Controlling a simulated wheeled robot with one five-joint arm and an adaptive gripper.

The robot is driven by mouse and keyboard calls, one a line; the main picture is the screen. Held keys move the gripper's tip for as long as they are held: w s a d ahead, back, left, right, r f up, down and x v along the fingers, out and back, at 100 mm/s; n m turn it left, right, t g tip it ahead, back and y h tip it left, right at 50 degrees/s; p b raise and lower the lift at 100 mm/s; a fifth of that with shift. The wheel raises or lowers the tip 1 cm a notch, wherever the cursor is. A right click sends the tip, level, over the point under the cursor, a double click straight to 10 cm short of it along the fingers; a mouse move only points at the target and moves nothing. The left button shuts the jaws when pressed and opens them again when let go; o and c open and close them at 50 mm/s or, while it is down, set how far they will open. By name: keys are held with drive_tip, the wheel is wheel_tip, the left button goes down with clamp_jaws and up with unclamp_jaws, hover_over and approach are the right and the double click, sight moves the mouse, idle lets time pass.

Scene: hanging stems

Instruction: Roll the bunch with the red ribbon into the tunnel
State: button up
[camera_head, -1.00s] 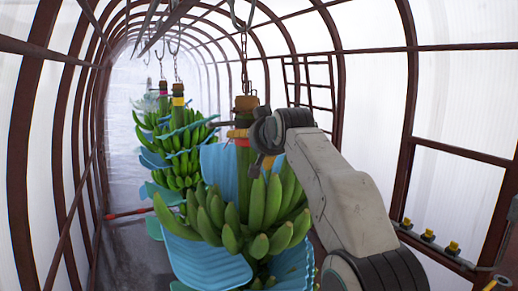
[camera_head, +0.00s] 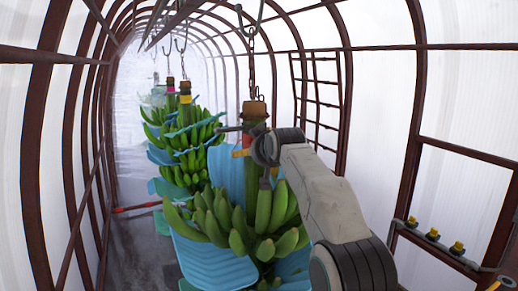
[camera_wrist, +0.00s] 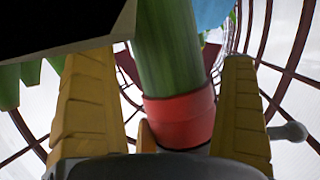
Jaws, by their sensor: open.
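The near bunch of green bananas (camera_head: 232,222), with blue padding sheets between its hands, hangs by a chain from a hook. Its thick green stem carries a red ribbon (camera_wrist: 180,118), clear in the wrist view; only a bit of red shows in the head view. My gripper (camera_head: 243,146) is at the stem, at about the ribbon's height. In the wrist view its two yellow fingers (camera_wrist: 165,95) stand apart on either side of the stem and ribbon. Contact cannot be told. The arched tunnel (camera_head: 135,75) runs away to the misty back left.
Further bunches (camera_head: 190,135) hang in line behind, one with a yellow ribbon (camera_head: 186,99) and one with a pinkish ribbon (camera_head: 170,86). An overhead rail (camera_head: 190,9) runs into the tunnel. A red bar (camera_head: 137,208) juts in low at left. A ladder-like frame (camera_head: 318,90) stands at right.

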drive_tip(key=shift+w+f, duration=0.15)
drive_tip(key=shift+w, duration=0.2)
drive_tip(key=shift+c, duration=0.2)
drive_tip(key=c, duration=1.2)
drive_tip(key=shift+f, duration=0.15)
